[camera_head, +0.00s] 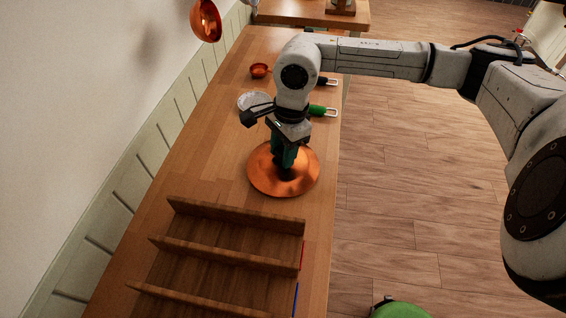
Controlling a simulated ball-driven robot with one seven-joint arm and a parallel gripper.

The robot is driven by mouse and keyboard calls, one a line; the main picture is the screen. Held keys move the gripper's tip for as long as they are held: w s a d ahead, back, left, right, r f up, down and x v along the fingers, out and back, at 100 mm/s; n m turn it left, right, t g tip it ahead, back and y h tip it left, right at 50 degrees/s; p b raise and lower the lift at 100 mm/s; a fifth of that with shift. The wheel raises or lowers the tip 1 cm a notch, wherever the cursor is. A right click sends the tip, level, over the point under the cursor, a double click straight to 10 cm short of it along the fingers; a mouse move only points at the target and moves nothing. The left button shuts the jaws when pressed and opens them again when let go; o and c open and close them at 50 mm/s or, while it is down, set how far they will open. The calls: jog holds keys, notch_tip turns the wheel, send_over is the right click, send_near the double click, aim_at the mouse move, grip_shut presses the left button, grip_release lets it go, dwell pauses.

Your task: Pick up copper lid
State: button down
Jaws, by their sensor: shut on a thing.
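The copper lid (262,178) is a round, shiny orange disc in the middle of the wooden counter, behind the slatted rack. My gripper (285,172) points down over its centre and is shut on it, at the knob or middle part. The fingers and my wrist hide the grasped part. I cannot tell whether the lid rests on the counter or is slightly raised.
A wooden rack (236,232) with upright dividers stands in front of the lid. Behind my gripper are a pale round item (252,101), a small copper cup (260,70) and a green-handled tool (318,111). A copper pan (206,20) hangs on the left wall.

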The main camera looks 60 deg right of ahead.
jog(key=shift+r, duration=0.15)
jog(key=shift+r, duration=0.25)
notch_tip(320, 180, up, 2)
jog(key=shift+r+b, duration=0.1)
jog(key=shift+b, duration=0.2)
jog(key=s+d+r+b, duration=0.3)
jog(key=s+d+r, duration=0.1)
jog(key=s+r, duration=0.6)
jog(key=s, duration=0.3)
jog(key=shift+s+b, duration=0.2)
jog(key=shift+b, duration=0.15)
